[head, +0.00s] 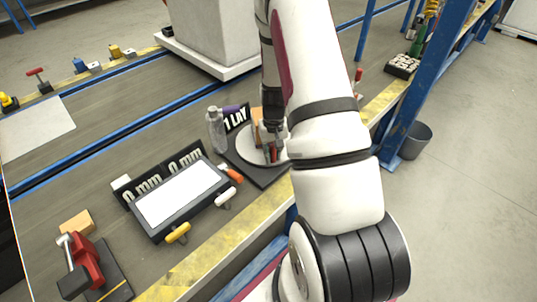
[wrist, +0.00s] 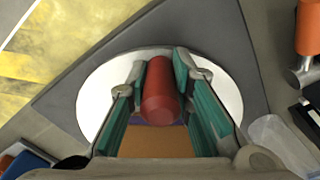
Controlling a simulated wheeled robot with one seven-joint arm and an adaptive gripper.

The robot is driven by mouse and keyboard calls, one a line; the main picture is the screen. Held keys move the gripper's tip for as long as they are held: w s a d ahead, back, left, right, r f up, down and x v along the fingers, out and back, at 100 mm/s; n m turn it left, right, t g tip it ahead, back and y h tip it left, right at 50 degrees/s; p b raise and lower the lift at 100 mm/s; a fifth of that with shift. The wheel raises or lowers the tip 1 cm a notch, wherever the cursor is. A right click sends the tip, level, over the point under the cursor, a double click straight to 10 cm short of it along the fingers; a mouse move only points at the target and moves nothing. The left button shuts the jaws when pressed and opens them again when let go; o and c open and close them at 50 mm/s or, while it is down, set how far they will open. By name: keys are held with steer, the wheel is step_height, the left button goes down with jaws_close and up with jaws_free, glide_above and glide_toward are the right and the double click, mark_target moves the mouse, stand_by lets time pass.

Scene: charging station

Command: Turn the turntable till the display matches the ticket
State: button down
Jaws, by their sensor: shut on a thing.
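The turntable, a white round disc (head: 247,143) on a dark base, stands near the bench's front edge, partly hidden by my arm. In the wrist view its white disc (wrist: 92,98) fills the middle behind my fingers. My gripper (wrist: 160,88) has its teal pads closed on both sides of a red cylindrical knob (wrist: 160,100) over the disc; it also shows in the head view (head: 271,148). A black sign reading "1 LAY" (head: 237,118), partly covered, stands behind the disc. A dark-framed white panel (head: 182,194) is to its left, with signs reading "0 mm" behind it. I cannot tell which is the ticket.
A clear bottle (head: 216,131) stands close left of the turntable. An orange-handled tool (head: 232,173) and a yellow-handled tool (head: 178,233) lie near the panel. A red clamp (head: 88,262) is at front left. A blue post (head: 410,85) rises at right.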

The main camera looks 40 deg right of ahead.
steer(key=shift+s+d+n, duration=0.25)
steer(key=shift+d+n, duration=0.35)
steer(key=shift+n, duration=0.15)
steer(key=shift+s+d+n, duration=0.2)
steer(key=shift+d+n, duration=0.35)
steer(key=shift+n, duration=0.15)
steer(key=shift+s+d+n, duration=0.25)
steer(key=shift+d+n, duration=0.35)
steer(key=shift+n, duration=0.15)
steer(key=shift+d+n+p, duration=0.85)
steer(key=shift+d+n, duration=1)
steer(key=shift+n, duration=0.25)
steer(key=shift+w+d+n+p, duration=0.2)
steer(key=shift+d+n, duration=0.3)
steer(key=shift+n, duration=0.1)
steer(key=shift+w+d+n+p, duration=0.2)
steer(key=shift+d+n, duration=0.25)
steer(key=shift+n, duration=0.15)
steer(key=shift+w+d+n+p, duration=0.25)
steer(key=shift+d+n, duration=0.2)
steer(key=shift+n, duration=0.15)
steer(key=shift+w+d+n+p, duration=0.1)
steer(key=shift+w+d+n, duration=0.15)
steer(key=shift+d+n, duration=0.25)
steer(key=shift+w+d+n+p, duration=0.2)
steer(key=shift+w+d+n, duration=0.4)
steer(key=shift+n, duration=0.45)
steer(key=shift+w+d+n+p, duration=0.15)
steer(key=shift+w+d+n, duration=0.4)
steer(key=shift+n, duration=0.5)
